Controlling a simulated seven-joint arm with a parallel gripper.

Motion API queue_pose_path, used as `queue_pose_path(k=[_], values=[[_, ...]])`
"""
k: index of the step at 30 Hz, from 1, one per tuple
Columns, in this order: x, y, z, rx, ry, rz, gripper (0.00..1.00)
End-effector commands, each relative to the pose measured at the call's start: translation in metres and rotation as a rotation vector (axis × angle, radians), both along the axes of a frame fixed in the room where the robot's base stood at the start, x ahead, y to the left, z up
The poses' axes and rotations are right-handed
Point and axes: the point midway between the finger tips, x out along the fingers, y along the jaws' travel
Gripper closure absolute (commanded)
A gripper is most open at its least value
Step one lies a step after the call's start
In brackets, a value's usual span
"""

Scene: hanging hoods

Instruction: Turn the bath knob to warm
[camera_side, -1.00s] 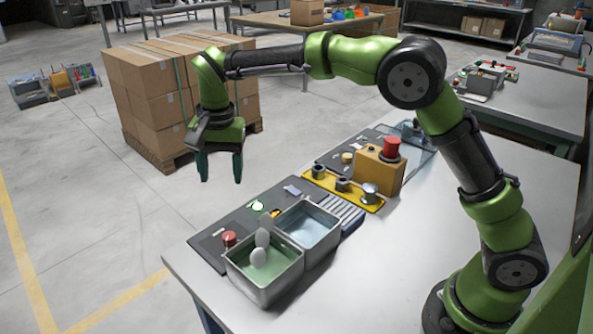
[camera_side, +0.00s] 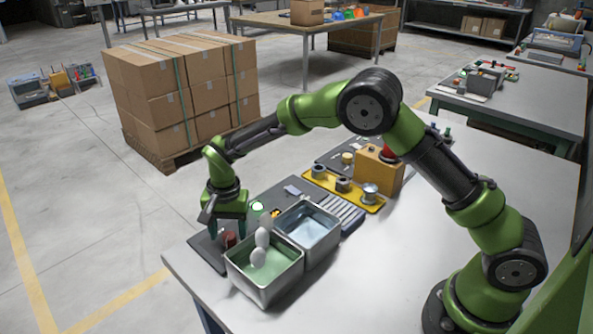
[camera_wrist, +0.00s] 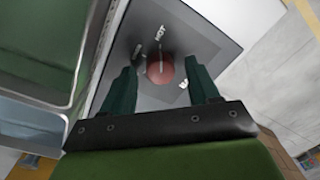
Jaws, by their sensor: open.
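The bath knob is a red round knob (camera_side: 229,239) on a dark panel, left of the green-liquid tank. In the wrist view the knob (camera_wrist: 160,67) lies between my two dark green fingers, with a visible gap on each side. A thin pale line on the knob points toward the printed word HOT. A second label, partly hidden by the right finger, is too small to read. My gripper (camera_side: 226,229) is open, pointing down over the knob; it also shows in the wrist view (camera_wrist: 162,70). Whether the fingertips reach down beside the knob is hard to tell.
Right beside the knob stands a metal tank (camera_side: 262,284) with green liquid and white ovals above it. A second tank (camera_side: 308,230) holds bluish liquid. A yellow tray (camera_side: 335,187) and yellow box (camera_side: 378,172) stand farther back.

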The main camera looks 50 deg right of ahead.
Motion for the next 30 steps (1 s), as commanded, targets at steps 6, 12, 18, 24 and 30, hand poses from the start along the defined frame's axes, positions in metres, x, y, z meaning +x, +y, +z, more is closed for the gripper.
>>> queue_pose_path(k=[6,12,18,24,30], values=[[0.0001,0.0003,-0.0069,0.001,0.001,-0.001,0.40],[0.0001,0.0002,-0.0066,0.001,0.001,0.000,0.44],[0.0002,0.0003,-0.0063,0.000,0.000,0.000,0.75],[0.0002,0.0002,-0.0062,0.000,0.000,0.000,0.96],[0.0002,0.0002,-0.0060,0.001,0.000,0.027,0.96]])
